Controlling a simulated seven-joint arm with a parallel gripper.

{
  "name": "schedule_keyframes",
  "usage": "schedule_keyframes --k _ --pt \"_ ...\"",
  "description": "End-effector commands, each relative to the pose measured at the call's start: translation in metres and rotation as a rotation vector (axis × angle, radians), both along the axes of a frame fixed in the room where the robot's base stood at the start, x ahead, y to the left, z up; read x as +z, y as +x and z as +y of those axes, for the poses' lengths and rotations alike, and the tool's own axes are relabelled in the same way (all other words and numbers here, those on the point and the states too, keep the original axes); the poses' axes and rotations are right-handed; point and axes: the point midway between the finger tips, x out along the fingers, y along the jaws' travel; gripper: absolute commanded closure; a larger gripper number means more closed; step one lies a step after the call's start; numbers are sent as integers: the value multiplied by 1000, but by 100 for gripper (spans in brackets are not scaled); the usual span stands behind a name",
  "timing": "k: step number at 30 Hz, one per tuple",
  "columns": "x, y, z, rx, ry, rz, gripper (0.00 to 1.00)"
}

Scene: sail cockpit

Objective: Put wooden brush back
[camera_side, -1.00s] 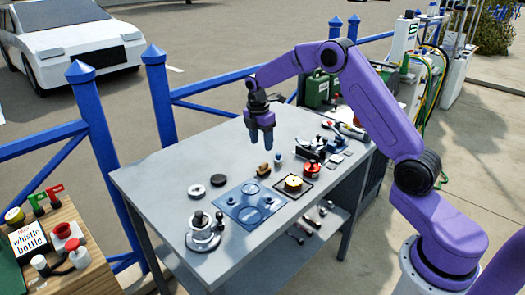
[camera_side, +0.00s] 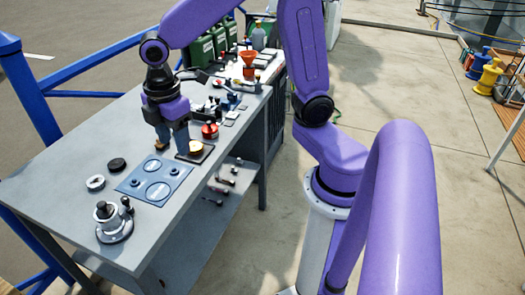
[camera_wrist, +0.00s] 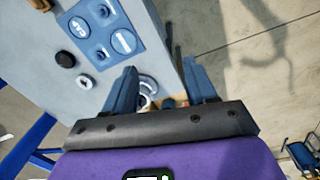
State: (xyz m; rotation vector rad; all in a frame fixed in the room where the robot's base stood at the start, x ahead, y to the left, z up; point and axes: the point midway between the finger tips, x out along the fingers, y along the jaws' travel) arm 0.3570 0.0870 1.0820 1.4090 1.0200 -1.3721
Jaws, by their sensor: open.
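The wooden brush (camera_side: 160,147) is a small brown block on the grey workbench (camera_side: 60,185). In the wrist view the gripper (camera_wrist: 163,82) is open. Brown bits (camera_wrist: 168,103) show low between its fingers, partly cut off by the gripper body. The blue mat (camera_side: 140,192) with round outlines lies nearer the bench's front.
A black disc (camera_side: 117,164) and a pale ring (camera_side: 95,182) lie left of the mat. A winch (camera_side: 113,222) stands at the near end. A square tray (camera_side: 205,156) and a red round item (camera_side: 210,130) sit close right of the gripper. Green cans (camera_side: 202,50) stand behind.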

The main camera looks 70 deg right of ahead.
Motion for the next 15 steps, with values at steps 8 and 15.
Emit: schedule_keyframes --k 8,15 --pt "1 -130 -8 -119 46 14 44" --pt "-9 -186 -30 -192 59 31 44"
